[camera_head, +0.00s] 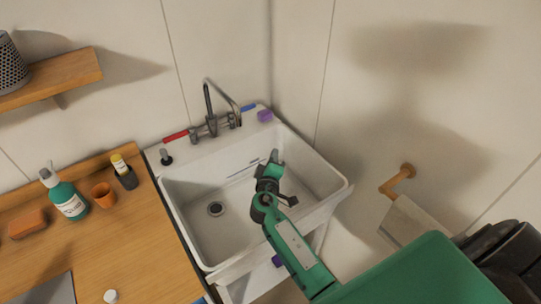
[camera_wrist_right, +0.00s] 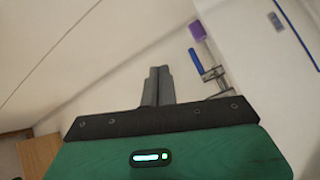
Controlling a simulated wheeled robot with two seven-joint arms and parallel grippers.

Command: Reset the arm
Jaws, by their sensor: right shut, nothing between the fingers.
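My right arm, green, reaches in from the lower right in the head view. Its gripper (camera_head: 274,157) is over the white sink (camera_head: 188,235), near the back right of the basin. In the right wrist view the two dark fingers of the right gripper (camera_wrist_right: 158,72) are together, with nothing between them. My left gripper does not show in either view.
A faucet (camera_head: 212,122) with red and blue handles stands behind the basin, and a purple object (camera_head: 265,115) sits on the rim. Left is a wooden counter (camera_head: 140,245) with a green bottle (camera_head: 69,200) and an orange cup (camera_head: 103,194). A towel holder (camera_head: 398,180) is on the right wall.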

